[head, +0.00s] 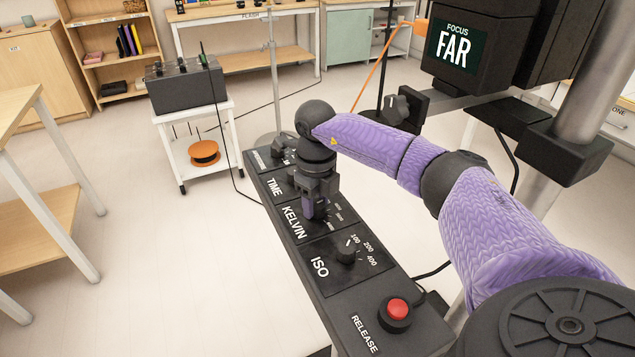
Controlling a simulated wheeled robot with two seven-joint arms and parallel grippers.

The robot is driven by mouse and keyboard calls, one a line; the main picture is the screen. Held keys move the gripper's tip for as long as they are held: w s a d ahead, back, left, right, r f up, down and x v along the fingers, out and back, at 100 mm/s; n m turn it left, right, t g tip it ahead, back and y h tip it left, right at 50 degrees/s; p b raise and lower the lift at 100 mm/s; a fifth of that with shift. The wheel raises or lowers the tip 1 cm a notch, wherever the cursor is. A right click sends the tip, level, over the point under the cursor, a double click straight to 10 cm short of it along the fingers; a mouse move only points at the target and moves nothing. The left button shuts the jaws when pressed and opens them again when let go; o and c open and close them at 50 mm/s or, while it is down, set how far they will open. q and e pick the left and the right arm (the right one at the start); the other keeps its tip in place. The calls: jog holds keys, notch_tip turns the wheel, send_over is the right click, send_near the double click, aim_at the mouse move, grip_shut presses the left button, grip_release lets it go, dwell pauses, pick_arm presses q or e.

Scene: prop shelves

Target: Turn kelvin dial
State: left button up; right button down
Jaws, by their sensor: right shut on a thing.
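The black control panel (312,287) runs from the middle toward the lower right, with labels TIME, KELVIN, ISO and RELEASE. My right gripper (312,214) points down over the KELVIN section (292,223) and is shut. Its fingers are around the kelvin dial, which they hide almost fully; small numbers show just to the right of it. I cannot read the dial's setting. My left gripper is not in view.
The ISO dial (346,254) and the red RELEASE button (397,310) are nearer me on the panel. A dark monitor reading FOCUS FAR (455,48) hangs at upper right. A white cart (195,130) stands beyond the panel's left, with open floor (150,260) left of the panel.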

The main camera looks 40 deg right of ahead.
aim_at(316, 202)
jog(key=shift+r+m+p, duration=0.1)
jog(key=shift+m+p, duration=0.4)
jog(key=shift+m, duration=0.2)
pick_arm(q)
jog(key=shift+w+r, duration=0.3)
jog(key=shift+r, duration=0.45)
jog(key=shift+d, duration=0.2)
pick_arm(e)
jog(key=shift+c, duration=1.2)
grip_release()
notch_tip(316, 202, up, 9)
jog(key=p, duration=0.3)
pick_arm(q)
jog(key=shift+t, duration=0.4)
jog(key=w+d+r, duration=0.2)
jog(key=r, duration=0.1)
pick_arm(e)
jog(key=shift+r, duration=0.35)
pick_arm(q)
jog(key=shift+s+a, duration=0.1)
